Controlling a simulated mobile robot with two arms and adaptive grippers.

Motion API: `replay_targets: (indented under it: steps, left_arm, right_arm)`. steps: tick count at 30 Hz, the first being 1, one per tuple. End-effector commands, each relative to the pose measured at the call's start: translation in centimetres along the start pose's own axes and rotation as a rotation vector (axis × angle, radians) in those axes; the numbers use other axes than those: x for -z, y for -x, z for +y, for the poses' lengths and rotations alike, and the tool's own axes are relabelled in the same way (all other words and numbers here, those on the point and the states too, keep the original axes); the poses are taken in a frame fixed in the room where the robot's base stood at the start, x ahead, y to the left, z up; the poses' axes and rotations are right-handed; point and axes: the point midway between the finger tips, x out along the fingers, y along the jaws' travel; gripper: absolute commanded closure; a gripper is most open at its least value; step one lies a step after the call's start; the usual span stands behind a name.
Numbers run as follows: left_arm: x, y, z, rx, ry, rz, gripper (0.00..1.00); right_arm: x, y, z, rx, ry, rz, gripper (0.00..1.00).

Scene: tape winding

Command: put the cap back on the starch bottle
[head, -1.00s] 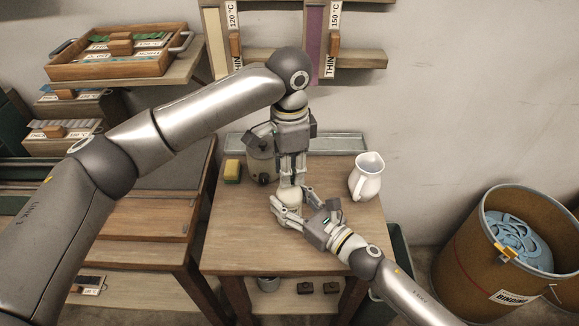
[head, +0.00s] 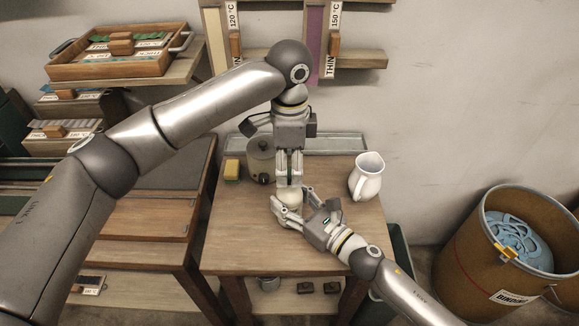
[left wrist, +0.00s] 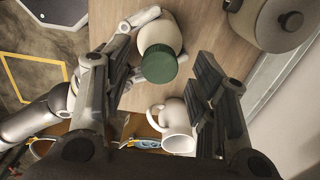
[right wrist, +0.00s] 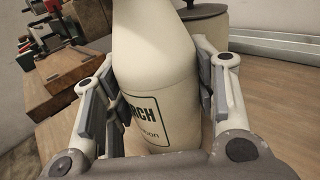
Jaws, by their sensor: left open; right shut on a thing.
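The starch bottle (right wrist: 155,75) is cream-white and stands on the small wooden table. Its label, partly readable, faces my right wrist camera. The green cap (left wrist: 159,64) sits on the bottle's top in the left wrist view. My right gripper (head: 287,208) is shut on the bottle's body; its pads show on both sides in the right wrist view (right wrist: 155,105). My left gripper (head: 289,180) points down above the bottle. It is open in the left wrist view (left wrist: 153,75), its fingers apart on either side of the cap and clear of it. In the head view the grippers mostly hide the bottle.
A white jug (head: 367,177) stands right of the bottle. A grey lidded pot (head: 261,155) and a yellow-green sponge (head: 232,170) are at the table's back left. A pale tray (head: 340,144) lies along the back. The table's front (head: 255,245) is clear.

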Motion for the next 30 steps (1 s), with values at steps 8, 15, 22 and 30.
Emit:
replay_targets:
  steps: [8,15,22,30]
  left_arm:
    - [0.1,5.9,-0.1,0.005,-0.001,0.003,0.47]
    - [0.1,9.8,-0.1,0.003,0.0,0.002,0.47]
    - [0.0,10.9,0.0,0.0,-0.001,0.001,0.47]
    - [0.0,10.9,0.0,0.0,-0.001,0.001,0.47]
  right_arm:
    - [0.0,0.0,0.0,0.0,0.0,0.001,1.0]
    - [0.0,0.0,0.0,0.0,0.0,0.001,1.0]
    - [0.0,0.0,0.0,0.0,0.0,0.0,1.0]
    - [0.0,0.0,0.0,0.0,0.0,0.0,0.4]
